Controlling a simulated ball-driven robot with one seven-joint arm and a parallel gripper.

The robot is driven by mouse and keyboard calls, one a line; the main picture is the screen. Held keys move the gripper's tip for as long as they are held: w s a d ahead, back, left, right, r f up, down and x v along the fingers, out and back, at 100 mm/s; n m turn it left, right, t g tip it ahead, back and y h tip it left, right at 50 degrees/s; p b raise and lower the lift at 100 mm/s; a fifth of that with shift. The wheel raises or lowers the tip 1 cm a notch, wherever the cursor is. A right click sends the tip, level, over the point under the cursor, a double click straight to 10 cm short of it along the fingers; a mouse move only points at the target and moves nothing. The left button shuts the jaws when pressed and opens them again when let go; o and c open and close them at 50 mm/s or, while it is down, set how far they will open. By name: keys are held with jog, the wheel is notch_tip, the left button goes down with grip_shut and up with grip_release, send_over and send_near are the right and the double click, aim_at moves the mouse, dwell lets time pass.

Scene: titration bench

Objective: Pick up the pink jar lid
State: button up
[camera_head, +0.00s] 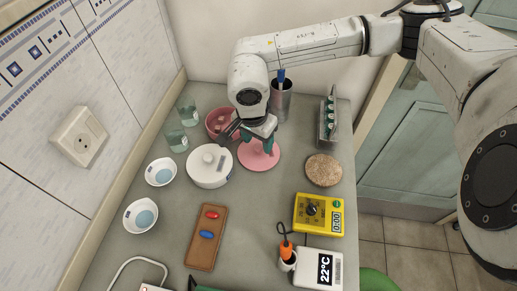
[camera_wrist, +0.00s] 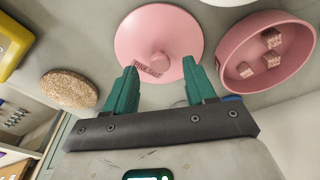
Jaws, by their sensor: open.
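The pink jar lid (camera_head: 262,157) is a flat pink disc with a small round knob, lying on the bench. I cannot tell how high the fingertips are above the lid.
The pink jar (camera_wrist: 265,55), open with several cubes inside, stands beside the lid. A cork mat (camera_head: 323,170) lies right, a metal cup (camera_head: 283,102) behind. A yellow timer (camera_head: 319,214) is nearer. Bare bench surrounds the cork mat.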

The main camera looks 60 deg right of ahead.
jog(key=shift+d+f, duration=0.15)
jog(key=shift+f, duration=0.9)
grip_shut()
